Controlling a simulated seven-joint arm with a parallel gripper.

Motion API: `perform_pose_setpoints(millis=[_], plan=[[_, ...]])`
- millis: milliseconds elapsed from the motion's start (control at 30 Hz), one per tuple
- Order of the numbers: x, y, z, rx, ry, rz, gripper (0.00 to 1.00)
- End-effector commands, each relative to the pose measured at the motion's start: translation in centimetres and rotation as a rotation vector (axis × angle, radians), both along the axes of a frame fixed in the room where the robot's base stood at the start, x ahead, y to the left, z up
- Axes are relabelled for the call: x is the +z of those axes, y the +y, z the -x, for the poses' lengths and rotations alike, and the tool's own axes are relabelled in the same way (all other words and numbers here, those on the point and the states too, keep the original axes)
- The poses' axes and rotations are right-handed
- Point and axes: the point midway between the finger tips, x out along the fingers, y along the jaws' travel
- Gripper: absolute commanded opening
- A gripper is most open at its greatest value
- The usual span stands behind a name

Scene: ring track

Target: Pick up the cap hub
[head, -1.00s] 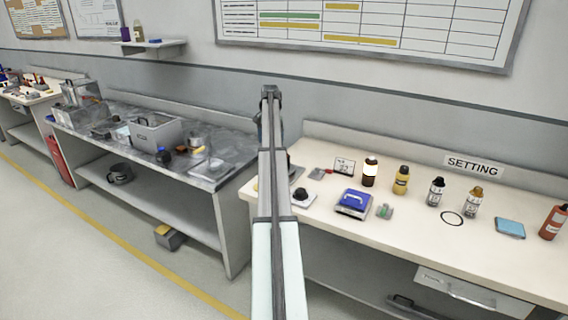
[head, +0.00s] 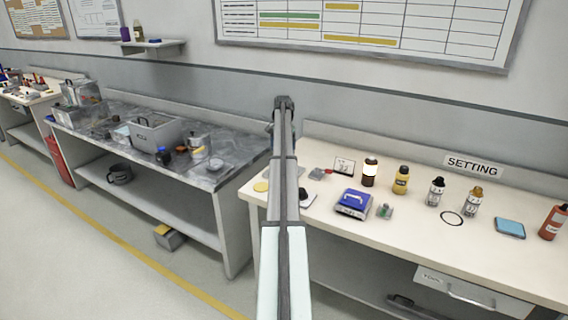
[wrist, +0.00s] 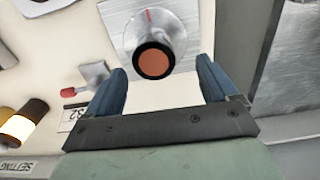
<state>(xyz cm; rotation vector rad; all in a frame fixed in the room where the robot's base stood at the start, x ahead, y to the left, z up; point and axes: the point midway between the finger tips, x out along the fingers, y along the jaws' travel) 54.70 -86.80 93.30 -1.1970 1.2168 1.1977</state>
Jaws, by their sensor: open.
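What I take to be the cap hub (wrist: 154,63) is a round piece with a black rim and an orange-brown centre, seen end-on in the wrist view. It is at a silver round base with a red mark, on a grey square plate (wrist: 118,28). My gripper (wrist: 158,78) is open, with one blue finger on each side of the hub's near end. The hub sits a little beyond the gap between the fingertips, and I see no contact. In the head view my arm hides the hub and the gripper.
A red-tipped grey piece (wrist: 88,78) and a small number card (head: 344,166) are close by. Bottles (head: 370,172), a blue case (head: 353,203) and a black ring (head: 452,219) stand or lie farther right on the white bench (head: 400,240). A dark-topped bench (head: 215,175) is on the left.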

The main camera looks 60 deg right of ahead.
Motion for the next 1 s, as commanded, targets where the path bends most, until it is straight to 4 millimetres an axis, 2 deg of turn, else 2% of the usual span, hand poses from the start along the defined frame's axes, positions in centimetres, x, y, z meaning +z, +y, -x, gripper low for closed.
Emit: perform_pose_setpoints(millis=[167,500,733,767,1000], plan=[[-1.0,0.1,0.3,0.000,0.000,0.000,0.87],[-5.0,0.3,0.7,0.001,0.000,0.000,0.87],[-5.2,0.3,0.7,0.000,0.000,0.001,0.87],[-5.2,0.3,0.7,0.000,0.000,0.001,0.86],[-5.2,0.3,0.7,0.000,0.000,0.000,0.63]])
